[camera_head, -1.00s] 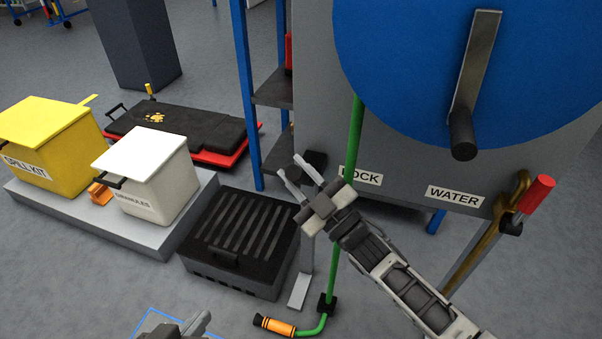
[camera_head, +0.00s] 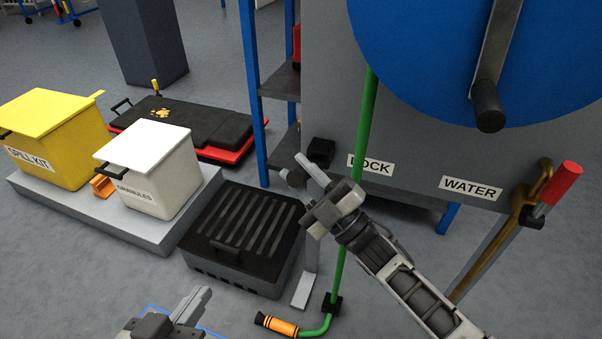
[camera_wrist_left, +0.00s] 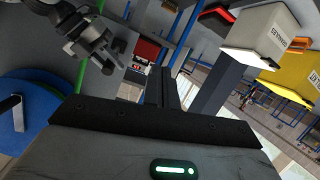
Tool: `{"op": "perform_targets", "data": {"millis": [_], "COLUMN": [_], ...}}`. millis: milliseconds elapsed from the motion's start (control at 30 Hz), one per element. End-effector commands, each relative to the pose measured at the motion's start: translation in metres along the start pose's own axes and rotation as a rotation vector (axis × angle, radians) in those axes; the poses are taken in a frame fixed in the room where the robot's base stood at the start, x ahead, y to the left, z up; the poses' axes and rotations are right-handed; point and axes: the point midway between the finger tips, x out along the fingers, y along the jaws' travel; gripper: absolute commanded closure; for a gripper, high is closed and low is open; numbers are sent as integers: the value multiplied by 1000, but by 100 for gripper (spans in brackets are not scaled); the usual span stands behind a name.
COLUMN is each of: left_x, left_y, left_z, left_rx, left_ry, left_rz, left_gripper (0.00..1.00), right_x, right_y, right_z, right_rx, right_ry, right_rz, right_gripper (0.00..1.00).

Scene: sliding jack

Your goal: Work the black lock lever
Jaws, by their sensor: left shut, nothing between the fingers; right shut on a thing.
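A black block (camera_head: 321,152), which looks like part of the lock lever, sits on the grey cabinet left of a label ending in "OCK" (camera_head: 371,166). My right gripper (camera_head: 296,168) is just below and left of this block, its fingers close together. It is shut on the lever, though the fingers hide most of the held part. My right gripper also shows at upper left in the left wrist view (camera_wrist_left: 112,62). My left gripper (camera_head: 197,303) is shut and empty at the bottom of the head view, well away from the lever; its fingers also show in the wrist view (camera_wrist_left: 164,88).
A green pipe (camera_head: 340,265) with an orange grip (camera_head: 277,325) runs close to my right gripper. A black slatted box (camera_head: 242,235) stands left of it. A blue wheel (camera_head: 420,60) and red-handled lever (camera_head: 565,183) are at right. White and yellow bins (camera_head: 55,150) stand at left.

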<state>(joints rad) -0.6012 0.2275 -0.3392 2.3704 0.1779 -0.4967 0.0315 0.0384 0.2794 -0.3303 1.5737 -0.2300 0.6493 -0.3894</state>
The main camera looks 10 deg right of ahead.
Motion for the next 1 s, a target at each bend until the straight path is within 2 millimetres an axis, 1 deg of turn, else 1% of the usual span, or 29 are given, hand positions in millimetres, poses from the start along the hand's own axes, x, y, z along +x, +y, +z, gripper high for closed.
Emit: {"op": "perform_targets", "data": {"millis": [100,133,167,200,467,567,667,733,1000], "left_x": [0,0,0,0,0,0,-1,-1,0], "left_y": [0,0,0,0,0,0,0,0,-2], "left_z": [0,0,0,0,0,0,-1,0,5], "left_rx": [0,0,0,0,1,1,1,2,2], "left_ry": [0,0,0,0,0,-1,-5,-10,-33], "left_rz": [0,0,0,0,0,0,0,-1,-7], "left_gripper": [100,100,100,100,100,100,100,100,100], "right_x": [-2,-2,-2,-2,-2,-8,-21,-36,-102], "right_y": [-3,-3,-3,-3,-2,-2,-2,-2,-2], "right_z": [0,0,0,0,0,1,1,0,0], "right_rx": [-6,-6,-5,-5,-3,-2,-1,-1,-2], "right_ry": [-1,-1,-2,-2,-1,-3,-5,-6,-6], "right_rz": [-8,-8,-8,-7,-4,-5,-6,-8,-9], "right_gripper": [100,65,56,53,53,53,53,53,53]}}
